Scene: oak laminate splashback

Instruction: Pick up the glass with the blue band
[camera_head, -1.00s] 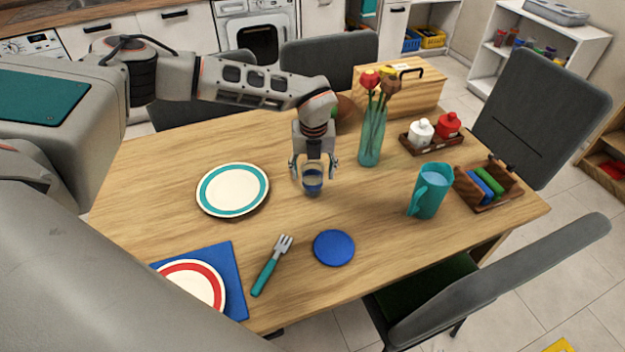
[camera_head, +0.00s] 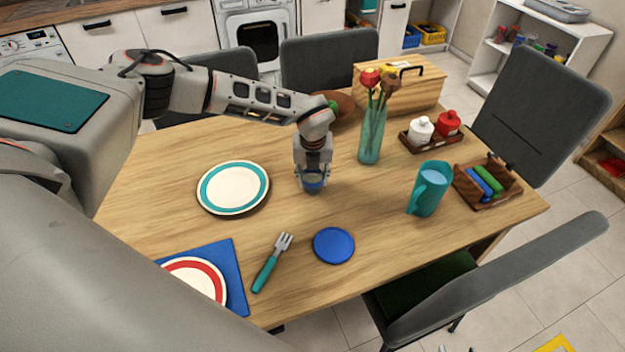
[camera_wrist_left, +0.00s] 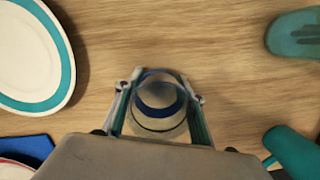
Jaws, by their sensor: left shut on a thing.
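The glass with the blue band (camera_head: 312,183) stands on the wooden table, right of the teal-rimmed plate. My left gripper (camera_head: 312,178) comes down over it from above, with its fingers on either side and shut on it. In the left wrist view the clear glass (camera_wrist_left: 160,104) sits between the two fingers, its blue band showing through the wall. The gripper partly hides its near side. I cannot tell whether its base touches the table. My right gripper is not in view.
The teal-rimmed plate (camera_head: 233,187) lies to the left. A teal vase (camera_head: 371,140) with flowers and a teal pitcher (camera_head: 430,190) stand to the right. A blue disc (camera_head: 333,245) and a fork (camera_head: 271,264) lie in front. Bare wood surrounds the glass.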

